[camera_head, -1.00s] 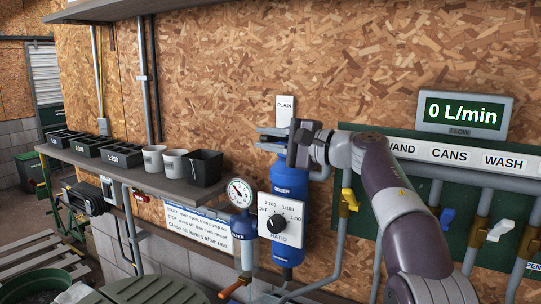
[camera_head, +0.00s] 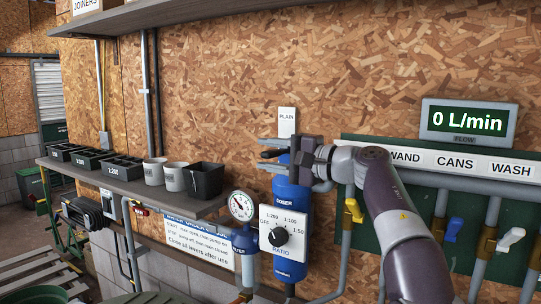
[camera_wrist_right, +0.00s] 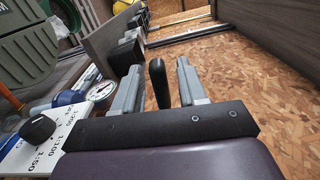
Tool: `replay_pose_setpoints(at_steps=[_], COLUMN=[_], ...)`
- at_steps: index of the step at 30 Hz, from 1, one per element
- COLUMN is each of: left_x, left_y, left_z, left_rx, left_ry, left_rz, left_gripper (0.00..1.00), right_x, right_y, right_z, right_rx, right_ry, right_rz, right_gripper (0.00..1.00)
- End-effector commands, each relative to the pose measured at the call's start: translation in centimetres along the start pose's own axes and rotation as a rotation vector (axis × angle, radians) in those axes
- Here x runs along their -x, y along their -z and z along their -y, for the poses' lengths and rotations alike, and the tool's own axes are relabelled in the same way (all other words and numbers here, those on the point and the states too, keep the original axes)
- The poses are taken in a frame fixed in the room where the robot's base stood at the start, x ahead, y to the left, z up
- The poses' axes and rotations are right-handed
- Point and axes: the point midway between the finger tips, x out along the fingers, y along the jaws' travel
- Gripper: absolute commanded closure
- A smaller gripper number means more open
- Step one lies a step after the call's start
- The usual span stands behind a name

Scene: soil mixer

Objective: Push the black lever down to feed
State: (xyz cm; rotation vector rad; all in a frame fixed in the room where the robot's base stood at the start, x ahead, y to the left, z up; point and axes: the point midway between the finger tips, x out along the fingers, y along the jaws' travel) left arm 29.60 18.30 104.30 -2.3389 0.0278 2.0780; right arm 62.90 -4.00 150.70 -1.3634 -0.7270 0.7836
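The black lever (camera_wrist_right: 158,84) shows in the right wrist view as an upright-looking rounded handle between the two grey fingers of my right gripper (camera_wrist_right: 158,88). Gaps show on both sides of it, so the fingers are open around it and not clamped. In the head view my right gripper (camera_head: 272,148) is at the top of the blue doser (camera_head: 291,205), just below the PLAIN label (camera_head: 287,121); there the lever is hidden or too small to make out. My left gripper is not in view.
A white ratio dial plate (camera_head: 283,232) and a pressure gauge (camera_head: 241,206) sit below and left of the gripper. A shelf (camera_head: 130,185) with trays and pots is at the left. A yellow lever (camera_head: 353,211) and the flow display (camera_head: 467,121), reading 0 L/min, are at the right.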

Motion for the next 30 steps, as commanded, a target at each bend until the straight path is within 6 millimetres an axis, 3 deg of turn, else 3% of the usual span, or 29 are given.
replay_pose_setpoints(at_steps=[8,11,15,21,25,30], left_x=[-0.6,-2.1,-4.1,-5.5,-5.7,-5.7], left_y=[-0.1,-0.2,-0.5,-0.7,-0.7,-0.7], left_z=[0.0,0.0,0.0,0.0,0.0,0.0], left_rx=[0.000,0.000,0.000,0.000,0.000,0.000], left_ry=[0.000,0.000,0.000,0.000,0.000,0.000], left_rz=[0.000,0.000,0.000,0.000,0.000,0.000], left_gripper=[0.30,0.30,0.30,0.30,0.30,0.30], right_x=[0.6,2.5,6.4,10.9,12.3,12.6], right_y=[0.0,0.1,0.3,0.3,0.2,0.2], right_z=[-0.3,-0.7,-0.8,-0.5,-0.2,-0.1], right_rx=[-0.001,0.000,0.000,-0.001,-0.002,-0.003], right_ry=[-0.001,0.000,0.000,-0.001,-0.001,-0.002], right_rz=[0.001,-0.001,-0.005,-0.002,0.001,0.001], right_gripper=[0.58,0.58,0.58,0.58,0.58,0.58])
